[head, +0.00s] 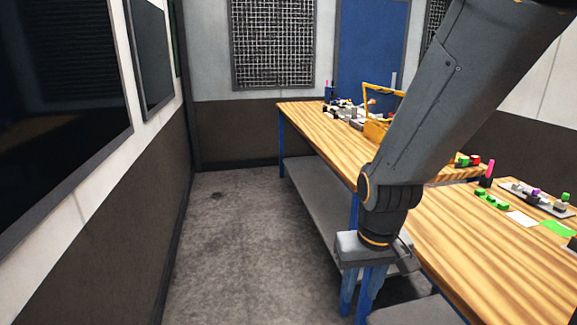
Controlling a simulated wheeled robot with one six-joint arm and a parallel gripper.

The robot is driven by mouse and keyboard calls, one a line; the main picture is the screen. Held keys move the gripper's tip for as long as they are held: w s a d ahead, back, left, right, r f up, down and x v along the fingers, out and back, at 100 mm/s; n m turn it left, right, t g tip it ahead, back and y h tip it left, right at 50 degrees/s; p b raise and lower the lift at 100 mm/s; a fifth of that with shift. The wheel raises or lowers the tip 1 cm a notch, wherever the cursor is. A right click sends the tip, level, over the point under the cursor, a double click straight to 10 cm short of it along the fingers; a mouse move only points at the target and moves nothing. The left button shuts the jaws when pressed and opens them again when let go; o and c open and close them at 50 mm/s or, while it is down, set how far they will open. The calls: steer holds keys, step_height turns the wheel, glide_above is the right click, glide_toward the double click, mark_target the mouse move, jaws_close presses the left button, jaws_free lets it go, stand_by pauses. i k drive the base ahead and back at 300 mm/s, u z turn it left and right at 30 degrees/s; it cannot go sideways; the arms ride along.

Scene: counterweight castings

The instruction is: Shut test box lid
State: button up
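My arm reaches down from the top right, across the front of the wooden benches. My gripper (377,262) hangs at the near bench's left edge, pointing down. Its fingertips do not show clearly, so I cannot tell whether it is open. A yellow-orange box (375,131) stands on the far bench, partly hidden behind my arm. A yellow frame (384,90) stands raised above it and looks like an open lid. I cannot tell for sure that this is the test box. My gripper is well apart from it, nearer to me.
The far wooden bench (312,118) holds several small parts at its back. The near bench (463,250) bears green blocks (491,200), a grey tray (530,199), a white card (521,218) and a green card (558,229). Grey floor (240,240) lies free left of the benches.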

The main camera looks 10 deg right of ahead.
mark_target(388, 91)
steer(key=i, duration=0.7)
steer(key=u, duration=1.05)
steer(key=i, duration=1.15)
steer(key=z, duration=3.05)
